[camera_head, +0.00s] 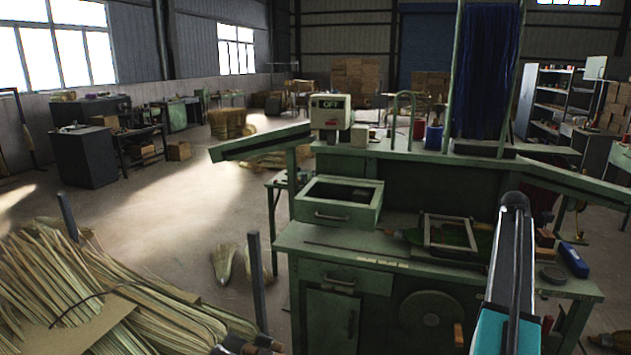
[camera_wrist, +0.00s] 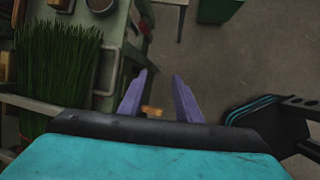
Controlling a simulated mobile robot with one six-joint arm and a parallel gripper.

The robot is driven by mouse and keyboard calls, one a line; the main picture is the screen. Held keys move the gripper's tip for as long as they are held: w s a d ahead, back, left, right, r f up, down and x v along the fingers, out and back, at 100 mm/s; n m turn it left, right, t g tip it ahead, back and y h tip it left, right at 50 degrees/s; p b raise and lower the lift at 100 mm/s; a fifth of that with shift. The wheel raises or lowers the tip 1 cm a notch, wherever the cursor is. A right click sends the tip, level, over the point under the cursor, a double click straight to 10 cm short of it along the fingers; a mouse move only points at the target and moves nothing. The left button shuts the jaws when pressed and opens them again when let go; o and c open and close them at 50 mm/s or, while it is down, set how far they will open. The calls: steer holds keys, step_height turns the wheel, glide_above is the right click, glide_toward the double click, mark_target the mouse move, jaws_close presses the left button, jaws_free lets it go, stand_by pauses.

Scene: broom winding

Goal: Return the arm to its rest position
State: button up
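My gripper (camera_wrist: 158,95) shows in the wrist view with its two purple fingers spread apart and nothing between them. Beyond the fingers lie the grey floor and the edge of a green bench. In the head view my arm reaches up at the right, in front of the green winding machine (camera_head: 335,240); the gripper's fingers cannot be made out there. A green-bristled bundle (camera_wrist: 55,75) lies at the left of the wrist view, apart from the fingers.
A pile of straw (camera_head: 110,290) fills the lower left, with upright metal posts (camera_head: 257,283) beside it. A box marked OFF (camera_head: 330,111) stands on the machine. A blue object (camera_head: 574,260) lies on the bench at right. Open floor (camera_head: 170,215) stretches left of the machine.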

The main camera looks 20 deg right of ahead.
steer(key=w+a+f+n+y, duration=0.1)
steer(key=w+a+f+n, duration=0.1)
steer(key=w+a+f, duration=0.5)
steer(key=w+a+f+n, duration=0.1)
steer(key=w+a+f, duration=0.3)
steer(key=a+f, duration=0.65)
steer(key=s+a+f+n+g+y, duration=0.2)
steer(key=a+f, duration=1.7)
steer(key=a, duration=0.2)
steer(key=s+a+f+m+g, duration=0.1)
steer(key=s+a+f, duration=0.55)
steer(key=a, duration=0.35)
steer(key=s+a+f+m+g, duration=0.1)
steer(key=s+a+f, duration=0.55)
steer(key=a, duration=0.35)
steer(key=s+a+f+m, duration=0.1)
steer(key=s+a+m, duration=0.4)
steer(key=s+m, duration=0.2)
steer(key=s+a+f+m+y, duration=0.1)
steer(key=s+a+m, duration=0.4)
steer(key=s, duration=0.7)
steer(key=shift+s+a+f+m+g+y, duration=0.35)
steer(key=shift+f+m, duration=0.3)
steer(key=shift+m, duration=0.35)
steer(key=shift+d, duration=0.1)
